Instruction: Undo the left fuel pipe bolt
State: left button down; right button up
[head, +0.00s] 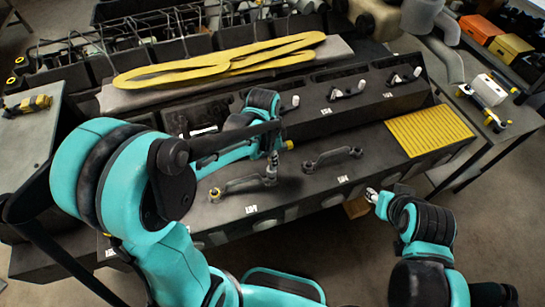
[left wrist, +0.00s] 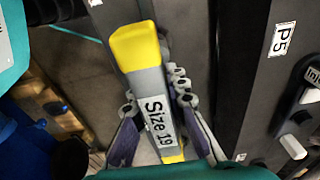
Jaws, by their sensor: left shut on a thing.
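My left gripper (head: 275,148) is shut on a grey tool with yellow ends marked "Size 19" (left wrist: 153,108), which lies between its fingers (left wrist: 152,135) in the left wrist view. In the head view, the tool's yellow end (head: 288,145) shows beside the gripper. A slim upright metal part (head: 272,165) stands below it, over the right end of the left pipe (head: 240,185). I cannot tell whether it touches the bolt there. The pipe's left end (head: 213,194) has a yellowish ring. My right gripper (head: 371,195) is near the bench's front edge; its jaw opening is unclear.
A second pipe (head: 333,158) lies to the right on the dark engine block. A yellow ribbed pad (head: 430,130) lies at the block's right end. A yellow gasket (head: 220,63) lies behind on a grey slab. A side table (head: 490,110) stands at right.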

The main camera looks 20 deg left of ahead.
pick_arm(q)
jog(key=shift+f+b, duration=0.85)
jog(key=shift+f, duration=0.1)
jog(key=shift+r+n, duration=0.1)
jog(key=shift+n, duration=0.2)
jog(key=n, duration=0.2)
jog(key=shift+n, duration=0.4)
jog(key=n, duration=0.4)
jog(key=shift+n+y, duration=0.4)
jog(key=n+b, duration=0.1)
jog(key=n, duration=0.3)
jog(key=shift+n, duration=0.4)
jog(key=n, duration=0.3)
jog(key=shift+a+y, duration=0.1)
jog(key=shift+y, duration=0.3)
jog(key=n, duration=0.5)
jog(key=shift+s+b, duration=0.1)
jog(key=shift+b, duration=0.2)
jog(key=n, duration=0.3)
jog(key=shift+a+n+g, duration=0.1)
jog(key=shift+n+g, duration=0.2)
jog(key=n, duration=0.5)
jog(key=shift+r+b, duration=0.1)
jog(key=shift+b, duration=0.25)
jog(key=n, duration=0.3)
jog(key=shift+s+g, duration=0.1)
jog(key=shift+g, duration=0.2)
jog(key=shift+n, duration=0.3)
jog(key=shift+r, duration=0.15)
